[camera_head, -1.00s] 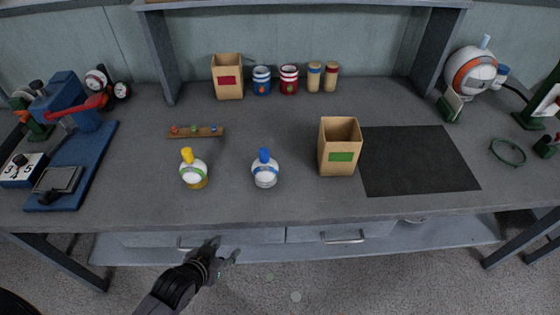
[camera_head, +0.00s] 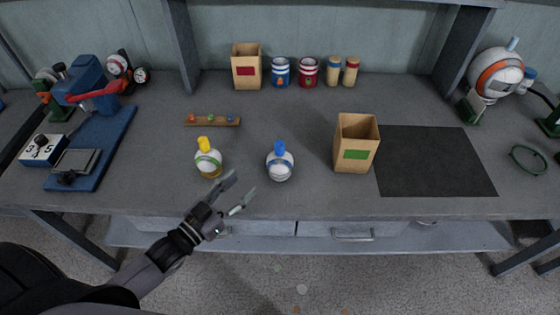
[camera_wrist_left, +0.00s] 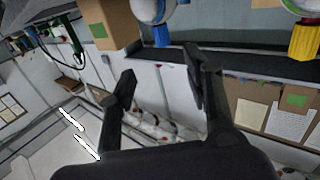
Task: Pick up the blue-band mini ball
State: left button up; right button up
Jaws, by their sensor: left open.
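The blue-band mini ball (camera_head: 280,167) is white with a blue band and a blue knob on top. It stands upright near the table's front edge, and shows at the top of the left wrist view (camera_wrist_left: 148,10). A similar ball with a green band, yellow knob and yellow base (camera_head: 208,163) stands to its left. My left gripper (camera_head: 240,189) is open and empty, left of the blue-band ball and nearer to me, around the front edge. Its open fingers (camera_wrist_left: 160,68) also show in the left wrist view, apart from the ball. My right gripper is not in view.
A cardboard box with a green label (camera_head: 356,152) stands right of the balls, beside a black mat (camera_head: 435,165). A wooden rack (camera_head: 212,121) lies behind them. A blue press (camera_head: 95,140) stands at left. The table (camera_head: 310,195) is clear between the blue-band ball and the box.

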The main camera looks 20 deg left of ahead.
aim_at(277, 152)
pick_arm(q)
jog(key=p+x, duration=0.2)
jog(key=x, duration=0.9)
jog(key=shift+w+d, duration=0.25)
jog(key=shift+w, duration=0.1)
jog(key=p+x, duration=0.1)
jog(key=x, duration=0.4)
jog(key=shift+w+a+f+p, duration=0.1)
jog(key=shift+f+p, duration=0.1)
jog(key=shift+p, duration=0.1)
jog(key=shift+c, duration=0.5)
grip_shut()
